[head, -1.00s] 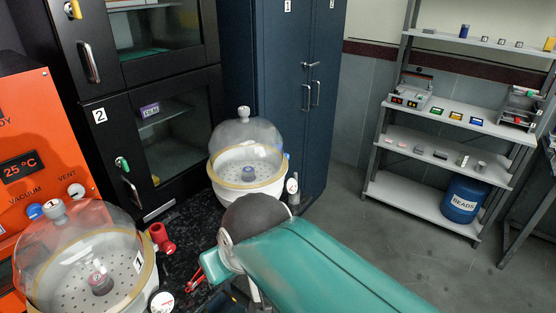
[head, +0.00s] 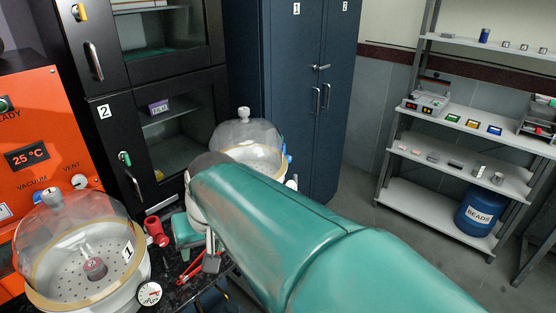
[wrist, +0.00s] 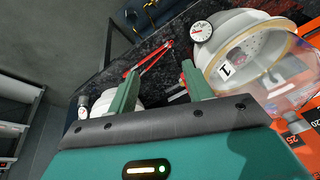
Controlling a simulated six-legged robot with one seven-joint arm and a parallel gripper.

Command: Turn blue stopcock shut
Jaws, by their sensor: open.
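The blue stopcock (head: 289,159) shows as a small blue patch at the right side of the rear glass-domed desiccator (head: 246,135). My green arm hides much of that desiccator's base, and I cannot tell the stopcock's handle angle. My gripper (head: 196,246) hangs low over the black bench, left of my arm and in front of the rear desiccator, apart from the stopcock. In the wrist view my gripper (wrist: 160,88) is open, with nothing seen between its two green fingers. The blue stopcock does not show clearly there.
The front desiccator (head: 85,270), marked 1, has a red stopcock (head: 156,231) near my gripper. Red tongs (wrist: 147,60) lie on the black bench (wrist: 168,35) beside a round gauge (wrist: 201,31). An orange oven (head: 40,130) stands left; dark cabinets stand behind.

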